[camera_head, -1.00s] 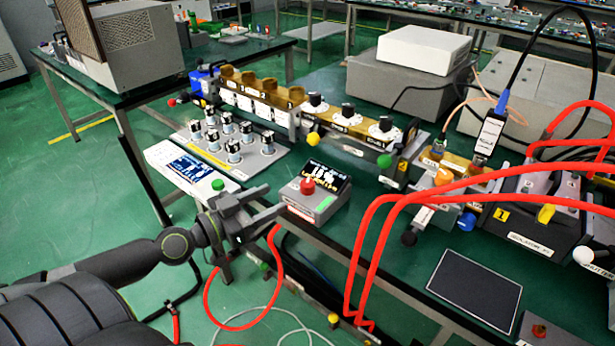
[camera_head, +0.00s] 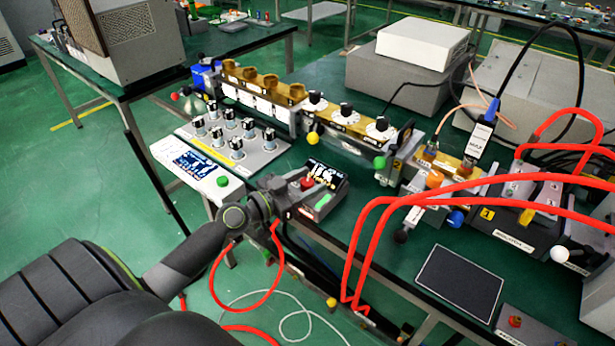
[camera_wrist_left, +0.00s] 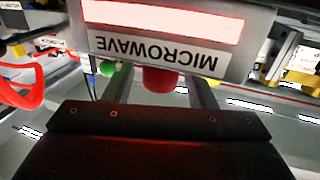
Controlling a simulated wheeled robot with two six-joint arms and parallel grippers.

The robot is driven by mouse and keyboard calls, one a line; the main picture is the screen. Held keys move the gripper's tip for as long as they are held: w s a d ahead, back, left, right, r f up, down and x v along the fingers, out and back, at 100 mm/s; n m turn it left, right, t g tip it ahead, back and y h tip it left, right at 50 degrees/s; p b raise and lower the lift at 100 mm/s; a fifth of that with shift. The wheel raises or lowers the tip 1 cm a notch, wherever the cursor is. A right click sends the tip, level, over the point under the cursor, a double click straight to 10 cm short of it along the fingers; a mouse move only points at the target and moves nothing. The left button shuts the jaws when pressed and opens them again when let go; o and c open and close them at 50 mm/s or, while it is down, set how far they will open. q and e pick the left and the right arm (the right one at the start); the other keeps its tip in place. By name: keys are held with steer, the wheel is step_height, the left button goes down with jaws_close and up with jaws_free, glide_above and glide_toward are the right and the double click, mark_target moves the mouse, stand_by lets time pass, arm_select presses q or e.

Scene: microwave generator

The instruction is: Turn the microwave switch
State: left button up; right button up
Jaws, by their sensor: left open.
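The microwave switch is a red knob (camera_head: 307,183) on a small grey box (camera_head: 326,208) with a lit dark display and a green label. In the left wrist view the red knob (camera_wrist_left: 160,80) shows below an upside-down "MICROWAVE" label (camera_wrist_left: 160,52). My left gripper (camera_head: 313,181) is open at the box, with its fingers on either side of the knob. In the left wrist view gaps show between the knob and both fingers of my left gripper (camera_wrist_left: 160,90). The fingers partly cover the box in the head view. My right gripper is not in view.
A white controller with a screen (camera_head: 196,162) and a grey panel of several knobs (camera_head: 245,160) lie left of the box. A row of brass waveguide parts (camera_head: 345,122) runs behind it. Red hoses (camera_head: 362,240) arch close on the right. A dark flat pad (camera_head: 460,282) lies front right.

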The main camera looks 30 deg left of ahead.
arm_select(q)
steer(key=shift+w, duration=0.1)
steer(key=shift+c, duration=0.3)
steer(key=c, duration=0.9)
steer(key=shift+r+n+y+p, duration=0.15)
steer(key=shift+n+y+p, duration=0.2)
steer(key=shift+p, duration=0.45)
steer(key=n+y+p, duration=0.2)
steer(key=y+p, duration=0.2)
steer(key=p, duration=0.2)
steer(key=n+y+p, duration=0.3)
steer(key=y+p, duration=0.1)
steer(key=p, duration=0.2)
steer(key=n+y+p, duration=0.3)
steer(key=y+p, duration=0.1)
steer(key=p, duration=0.3)
steer(key=shift+w+d+r+g+y, duration=0.1)
steer(key=shift+r+g+y, duration=0.05)
steer(key=shift+g+y, duration=0.15)
steer(key=shift+n+g+y+p, duration=0.7)
steer(key=shift+n+y, duration=0.15)
steer(key=shift+y, duration=0.3)
steer(key=shift+f+n+g+y, duration=0.2)
steer(key=shift+n+g+y, duration=0.45)
steer(key=shift+y, duration=0.25)
steer(key=shift+n, duration=0.25)
